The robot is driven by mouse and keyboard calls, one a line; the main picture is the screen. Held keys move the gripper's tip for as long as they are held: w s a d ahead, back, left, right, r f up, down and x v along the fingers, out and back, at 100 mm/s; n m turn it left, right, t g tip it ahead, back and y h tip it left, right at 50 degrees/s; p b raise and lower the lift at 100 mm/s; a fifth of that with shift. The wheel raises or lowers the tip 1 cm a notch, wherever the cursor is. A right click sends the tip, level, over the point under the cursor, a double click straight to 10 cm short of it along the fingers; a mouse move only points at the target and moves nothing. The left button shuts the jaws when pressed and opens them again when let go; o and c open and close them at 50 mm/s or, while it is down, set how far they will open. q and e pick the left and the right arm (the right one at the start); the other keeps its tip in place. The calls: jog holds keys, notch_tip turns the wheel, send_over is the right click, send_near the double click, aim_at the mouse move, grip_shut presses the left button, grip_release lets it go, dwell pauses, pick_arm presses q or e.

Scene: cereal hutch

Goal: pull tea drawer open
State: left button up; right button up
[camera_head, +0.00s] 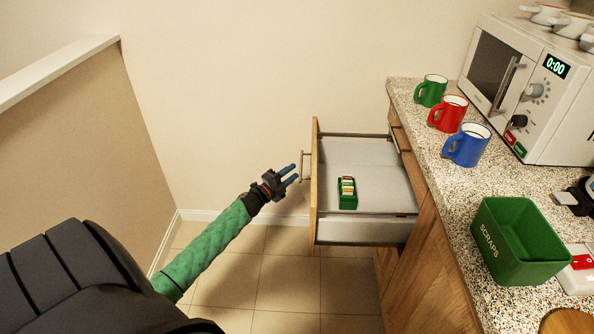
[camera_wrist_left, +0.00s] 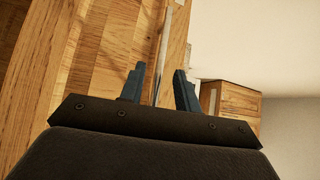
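The tea drawer (camera_head: 366,190) stands pulled out from the wooden counter in the head view, its inside open to view. A small green box (camera_head: 347,194) with pale packets lies in it. The drawer's wooden front (camera_head: 315,190) carries a thin metal bar handle (camera_head: 302,166), which also shows in the left wrist view (camera_wrist_left: 163,50). My left gripper (camera_head: 295,173) is open at the handle, its blue fingertips just outside the bar. In the left wrist view the bar lines up between the parted fingers (camera_wrist_left: 159,85). My right gripper is not in view.
On the speckled counter (camera_head: 450,190) stand green (camera_head: 431,91), red (camera_head: 448,114) and blue (camera_head: 467,146) mugs, a white microwave (camera_head: 525,85) and a green scraps bin (camera_head: 517,245). A low partition (camera_head: 80,140) stands at left. The tiled floor (camera_head: 270,270) before the drawer is clear.

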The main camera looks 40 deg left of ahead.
pick_arm(q)
jog(key=v, duration=0.2)
jog(key=shift+s+a, duration=0.1)
jog(key=shift+s, duration=0.2)
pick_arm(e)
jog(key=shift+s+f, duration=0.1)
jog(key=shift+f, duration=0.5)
